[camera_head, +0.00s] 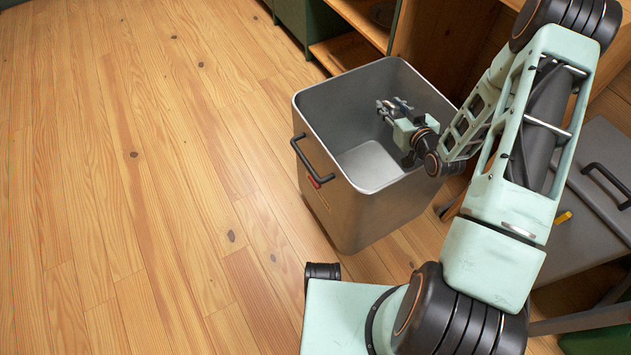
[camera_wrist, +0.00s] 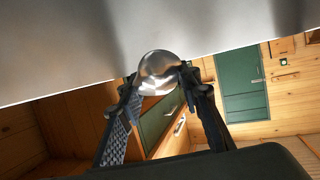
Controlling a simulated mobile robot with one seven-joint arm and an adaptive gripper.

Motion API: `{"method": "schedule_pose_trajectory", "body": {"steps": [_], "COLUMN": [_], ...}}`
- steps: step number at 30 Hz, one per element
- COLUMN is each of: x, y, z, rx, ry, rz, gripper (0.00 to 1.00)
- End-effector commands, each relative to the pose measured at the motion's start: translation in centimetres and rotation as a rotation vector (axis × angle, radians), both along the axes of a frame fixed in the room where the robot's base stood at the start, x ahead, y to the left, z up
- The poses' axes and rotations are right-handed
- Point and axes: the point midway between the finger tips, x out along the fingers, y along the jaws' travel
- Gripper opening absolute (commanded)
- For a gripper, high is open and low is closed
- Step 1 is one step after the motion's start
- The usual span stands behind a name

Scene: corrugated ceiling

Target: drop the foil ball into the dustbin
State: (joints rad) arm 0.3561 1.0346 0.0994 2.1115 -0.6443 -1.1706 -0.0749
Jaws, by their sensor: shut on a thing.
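The dustbin (camera_head: 318,143) is a large grey metal bin with an open top and a black side handle, standing on the wooden floor. My gripper (camera_head: 385,108) is over the bin's opening, near its right side in the head view. In the wrist view my gripper (camera_wrist: 158,85) is shut on the shiny silver foil ball (camera_wrist: 158,66), held between the two fingertips. The bin's grey wall (camera_wrist: 120,35) fills the top of the wrist view, behind the ball. In the head view the ball is too small to make out.
Open wooden shelves (camera_head: 350,50) stand behind the bin. A grey surface with a black handle (camera_head: 605,180) is to the right, beside my arm. The wooden floor (camera_head: 130,180) on the left is clear. A green door (camera_wrist: 243,82) shows in the wrist view.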

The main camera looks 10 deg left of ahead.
Motion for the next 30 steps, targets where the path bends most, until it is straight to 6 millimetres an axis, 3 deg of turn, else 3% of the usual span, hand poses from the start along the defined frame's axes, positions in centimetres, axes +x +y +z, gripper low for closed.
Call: {"method": "schedule_pose_trajectory", "body": {"steps": [4, 5, 10, 20, 30], "x": [0.0, 0.0, 0.0, 0.0, 0.1], "y": [0.0, 0.0, 0.0, 0.0, 0.0], "z": [0.1, 0.1, 0.1, 0.4, 4.8], "rx": [0.000, 0.000, 0.000, 0.000, -0.002], "ry": [0.000, 0.000, 0.000, -0.001, -0.004], "rz": [0.000, 0.000, 0.000, 0.000, 0.001], "gripper": [0.21, 0.35, 0.52, 0.52, 0.52]}}
